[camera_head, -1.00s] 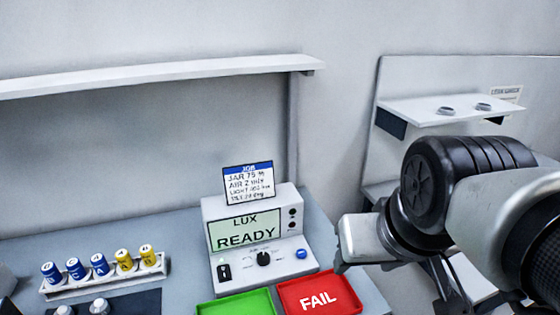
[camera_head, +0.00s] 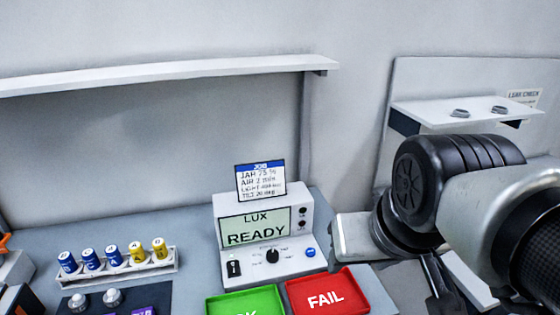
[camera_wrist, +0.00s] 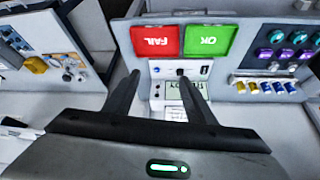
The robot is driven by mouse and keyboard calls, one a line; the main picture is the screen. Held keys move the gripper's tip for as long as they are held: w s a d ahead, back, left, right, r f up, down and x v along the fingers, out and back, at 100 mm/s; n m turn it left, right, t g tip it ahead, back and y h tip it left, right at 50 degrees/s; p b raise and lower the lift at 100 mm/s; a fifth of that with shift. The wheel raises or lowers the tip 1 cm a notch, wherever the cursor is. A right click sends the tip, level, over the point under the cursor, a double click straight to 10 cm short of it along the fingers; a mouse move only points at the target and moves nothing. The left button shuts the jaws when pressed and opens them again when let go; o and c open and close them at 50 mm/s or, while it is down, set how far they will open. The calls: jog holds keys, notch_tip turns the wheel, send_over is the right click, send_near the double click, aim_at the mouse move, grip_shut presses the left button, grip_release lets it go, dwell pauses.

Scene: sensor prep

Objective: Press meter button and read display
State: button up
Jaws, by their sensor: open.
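The white meter (camera_head: 265,240) stands on the grey bench, its display (camera_head: 254,228) reading "LUX READY". On its lower panel are a black switch (camera_head: 233,267), a black dial (camera_head: 272,256) and a blue button (camera_head: 310,252). A job card (camera_head: 260,181) stands on top. In the wrist view the meter (camera_wrist: 180,92) appears upside down between my fingers, partly hidden by them. My gripper (camera_wrist: 158,78) is open and empty, pointing toward the meter and trays. In the head view my arm is right of the meter; its fingertips are not clear there.
A green OK tray (camera_head: 245,301) and a red FAIL tray (camera_head: 327,292) lie in front of the meter. A rack (camera_head: 120,270) of blue and yellow capped vials is at left. A shelf (camera_head: 465,112) and panel stand at right.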

jog(key=shift+d, duration=0.15)
jog(key=shift+a, duration=0.25)
jog(key=shift+c, duration=0.4)
grip_shut()
dwell(1.0)
